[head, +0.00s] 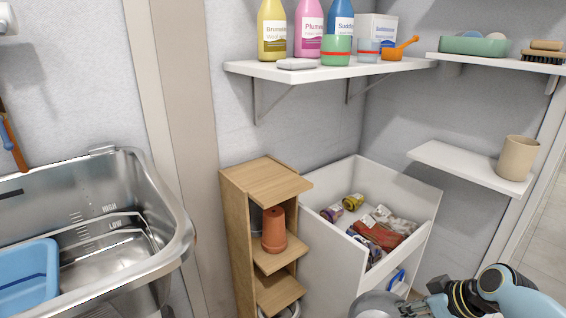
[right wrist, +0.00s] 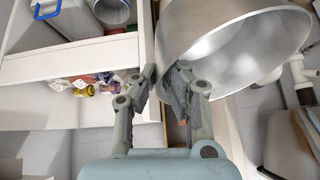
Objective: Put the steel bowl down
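The steel bowl (right wrist: 235,40) is a large, shiny grey bowl filling the upper right of the right wrist view, tilted with its hollow side showing. My right gripper (right wrist: 164,72) has one finger on each side of the bowl's near rim, and it appears shut on that rim. In the head view the bowl (head: 375,306) shows only as a grey curve at the bottom edge, beside my right gripper (head: 425,298). The bowl's far side is hidden there. My left gripper is not in view.
A steel washtub (head: 170,250) holding a blue basin (head: 28,272) stands at left. A wooden shelf unit (head: 237,215) with a terracotta pot (head: 274,230) adjoins an open white bin (head: 325,240) of packets. The small white wall shelf (head: 450,162) has free room left of a beige cup (head: 517,158).

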